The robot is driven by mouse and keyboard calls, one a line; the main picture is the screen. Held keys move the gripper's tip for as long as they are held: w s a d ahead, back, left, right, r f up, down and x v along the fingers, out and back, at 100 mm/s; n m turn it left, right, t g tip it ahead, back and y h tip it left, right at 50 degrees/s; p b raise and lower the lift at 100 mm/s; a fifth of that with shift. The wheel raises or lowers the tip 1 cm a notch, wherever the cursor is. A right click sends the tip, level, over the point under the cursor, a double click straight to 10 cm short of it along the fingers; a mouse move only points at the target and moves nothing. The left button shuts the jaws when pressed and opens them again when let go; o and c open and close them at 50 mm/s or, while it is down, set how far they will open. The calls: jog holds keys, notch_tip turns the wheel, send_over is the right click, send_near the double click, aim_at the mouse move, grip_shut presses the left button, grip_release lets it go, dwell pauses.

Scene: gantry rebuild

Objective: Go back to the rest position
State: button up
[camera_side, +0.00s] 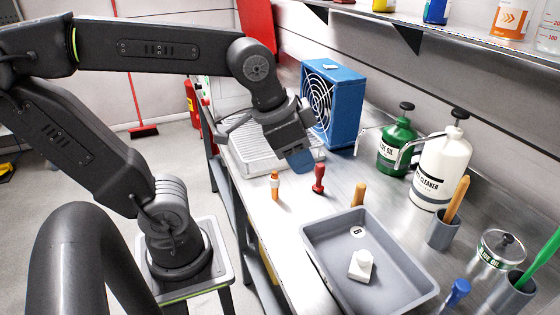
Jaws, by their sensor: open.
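My gripper (300,160) is at the end of my arm, above the left part of the metal workbench (262,215). It points downward and to the right, in front of the blue fan. Its blue fingertip part shows, and nothing is visible in it. It is open, though the gap between the fingers is hard to see from this side. It appears to be apart from the red-handled tool (319,179) just below and to the right.
A grey tray (315,232) holds a white block (360,265). The blue fan (347,100), green can (397,148) and white cleaner bottle (440,165) stand at the back. A shelf (440,38) overhangs the bench.

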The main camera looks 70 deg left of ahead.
jog(key=s+f+n, duration=0.1)
jog(key=s+a+f+n, duration=0.1)
jog(key=s, duration=0.1)
jog(key=shift+a+n+t, duration=0.1)
jog(key=shift+n+t, duration=0.2)
jog(key=shift+n, duration=0.1)
